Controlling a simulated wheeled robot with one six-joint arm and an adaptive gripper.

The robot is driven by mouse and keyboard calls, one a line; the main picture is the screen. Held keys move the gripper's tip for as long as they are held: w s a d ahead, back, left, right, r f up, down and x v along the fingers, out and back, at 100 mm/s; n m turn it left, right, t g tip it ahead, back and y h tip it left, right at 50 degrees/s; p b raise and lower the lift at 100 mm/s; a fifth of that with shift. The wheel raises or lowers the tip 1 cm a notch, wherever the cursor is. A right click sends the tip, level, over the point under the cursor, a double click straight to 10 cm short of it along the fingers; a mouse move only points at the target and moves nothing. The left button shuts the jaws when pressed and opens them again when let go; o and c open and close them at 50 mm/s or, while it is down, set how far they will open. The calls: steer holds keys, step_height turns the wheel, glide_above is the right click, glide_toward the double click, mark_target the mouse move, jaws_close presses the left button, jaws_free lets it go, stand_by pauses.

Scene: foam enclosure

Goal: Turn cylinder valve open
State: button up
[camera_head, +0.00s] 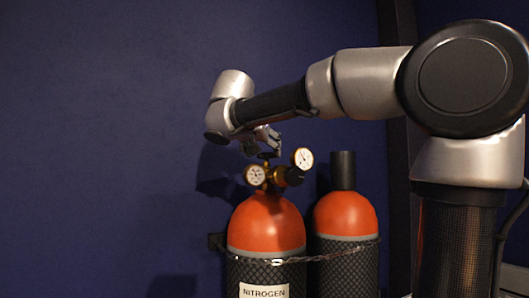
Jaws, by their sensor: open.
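A gas cylinder (266,222) with an orange-red top and a dark mesh sleeve stands upright at the lower middle. Its white label (264,291) reads NITROGEN. A brass valve and regulator with two round white gauges, one on the left (255,175) and one on the right (303,158), sits on its top. A small dark valve handle (268,155) shows above the brass body. My gripper (264,148) points down right over the handle, with its fingers open. I cannot tell whether the fingers touch the handle.
A second orange-topped cylinder (345,212) with a dark cap (343,170) stands close on the right. A chain (310,258) runs across both cylinders. A dark blue wall (100,130) is behind them, with a dark upright post (396,150) at right. The space to the left is clear.

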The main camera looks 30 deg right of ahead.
steer(key=shift+x, duration=1.25)
steer(key=shift+c, duration=0.2)
steer(key=c, duration=1)
steer(key=shift+o, duration=0.2)
steer(key=shift+s+d+n+t+y, duration=0.2)
steer(key=shift+d+n+t+y, duration=0.15)
steer(key=shift+n+t+y, duration=0.95)
steer(key=shift+n+y, duration=1)
steer(key=o, duration=1)
steer(key=shift+d, duration=0.1)
